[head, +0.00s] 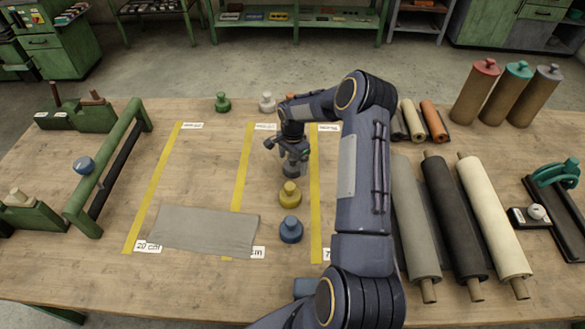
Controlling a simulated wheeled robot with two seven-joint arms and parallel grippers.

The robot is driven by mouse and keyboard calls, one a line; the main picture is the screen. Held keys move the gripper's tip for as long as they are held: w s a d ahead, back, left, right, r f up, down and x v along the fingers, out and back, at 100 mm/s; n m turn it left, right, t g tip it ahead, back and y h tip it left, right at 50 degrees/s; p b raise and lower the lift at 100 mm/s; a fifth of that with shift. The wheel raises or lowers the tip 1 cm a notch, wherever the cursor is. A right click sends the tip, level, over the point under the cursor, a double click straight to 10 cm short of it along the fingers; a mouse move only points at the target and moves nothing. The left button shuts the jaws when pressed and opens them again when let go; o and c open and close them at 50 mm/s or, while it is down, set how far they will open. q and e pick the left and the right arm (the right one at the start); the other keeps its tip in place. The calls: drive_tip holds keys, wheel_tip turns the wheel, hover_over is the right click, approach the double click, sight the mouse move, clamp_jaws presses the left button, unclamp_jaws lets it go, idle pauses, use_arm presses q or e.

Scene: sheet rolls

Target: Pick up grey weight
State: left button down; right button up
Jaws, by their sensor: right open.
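A grey weight (290,169) stands on the wooden table, just behind a yellow weight (290,193). My right gripper (290,157) points down directly over it, with its open fingers at the weight's top. The gripper covers the upper part of the weight, so I cannot tell whether the fingers touch it. My left gripper is not in view.
A blue weight (291,230) stands in front of the yellow one. Green (222,103) and whitish (267,103) weights stand at the back. A grey sheet (205,230) lies across yellow tape lines. Several dark and cream rolls (493,215) lie to the right.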

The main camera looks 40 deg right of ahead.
drive_tip(key=shift+f, duration=0.2)
drive_tip(key=c, duration=1.9)
drive_tip(key=shift+w+r, duration=0.1)
clamp_jaws()
